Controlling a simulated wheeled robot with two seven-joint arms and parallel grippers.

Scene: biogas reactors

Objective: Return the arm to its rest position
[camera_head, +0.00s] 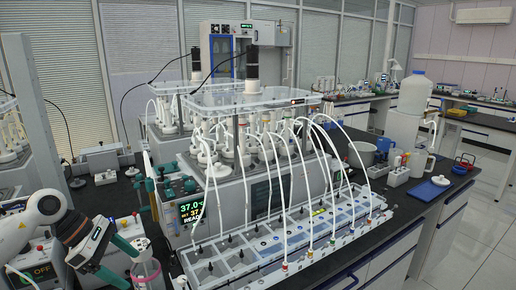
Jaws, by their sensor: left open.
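My left arm comes in from the lower left, white with a dark wrist. My left gripper (132,270) has two green fingers spread apart. A white-topped piece (140,244) stands just above the cylinder in the picture. My right gripper is not in view.
A reactor unit with a lit display (191,212) stands right of the gripper, with white tubes running to a long tray (213,268). A control box (38,270) sits behind my arm.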

